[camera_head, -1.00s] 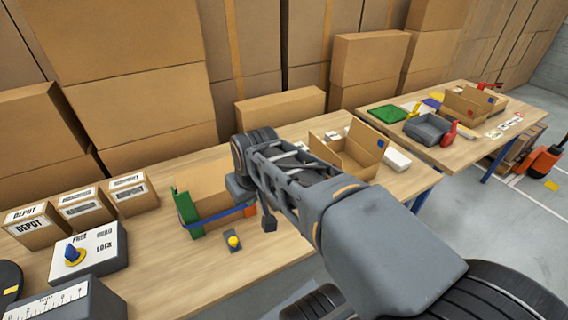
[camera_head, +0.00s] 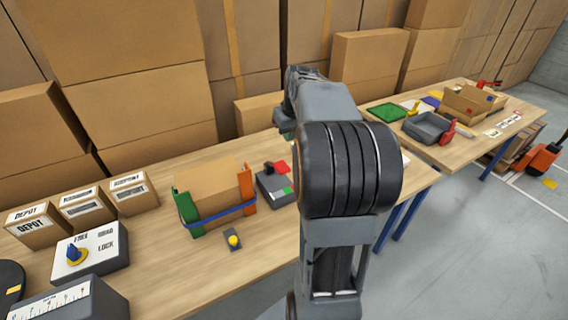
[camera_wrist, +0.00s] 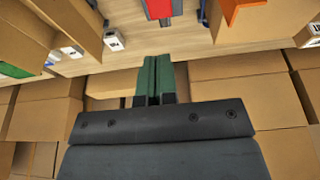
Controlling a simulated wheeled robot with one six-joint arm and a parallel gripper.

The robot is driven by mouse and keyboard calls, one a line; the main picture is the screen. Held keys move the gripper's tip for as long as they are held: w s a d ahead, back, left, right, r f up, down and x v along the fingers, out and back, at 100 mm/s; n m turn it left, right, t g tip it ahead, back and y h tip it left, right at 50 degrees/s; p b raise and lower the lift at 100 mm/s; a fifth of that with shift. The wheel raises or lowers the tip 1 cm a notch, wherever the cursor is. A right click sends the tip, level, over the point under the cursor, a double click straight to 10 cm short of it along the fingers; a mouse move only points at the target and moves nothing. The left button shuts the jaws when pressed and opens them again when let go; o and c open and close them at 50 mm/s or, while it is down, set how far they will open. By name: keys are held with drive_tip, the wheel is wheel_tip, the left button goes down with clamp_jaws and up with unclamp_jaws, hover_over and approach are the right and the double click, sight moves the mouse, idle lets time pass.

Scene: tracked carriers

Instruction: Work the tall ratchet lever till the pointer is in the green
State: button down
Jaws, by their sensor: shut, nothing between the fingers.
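A low dark grey unit (camera_head: 283,200) with a red patch, a green patch and a short black upright part (camera_head: 268,168) stands on the near table, left of my arm. I cannot tell if that part is the tall ratchet lever, and I make out no pointer. In the wrist view, the unit's red patch (camera_wrist: 158,9) shows at the top edge, with a slim dark part (camera_wrist: 203,12) to its right. My gripper (camera_wrist: 154,60) has green fingers, shut and empty, apart from the unit in the picture. In the head view my arm hides the fingers.
Left of the unit is a carton (camera_head: 212,190) between green and orange posts with a blue band. A dial box (camera_head: 90,250) and a scale box (camera_head: 65,302) stand front left. Tall cartons line the back. A second table (camera_head: 455,150) holds trays.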

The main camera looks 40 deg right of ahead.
drive_tip(key=p, duration=0.2)
approach(283, 168)
drive_tip(key=x, duration=0.5)
drive_tip(key=shift+w, duration=0.3)
drive_tip(key=shift+f, duration=0.85)
drive_tip(key=shift+d+f, duration=0.1)
drive_tip(key=shift+f, duration=0.05)
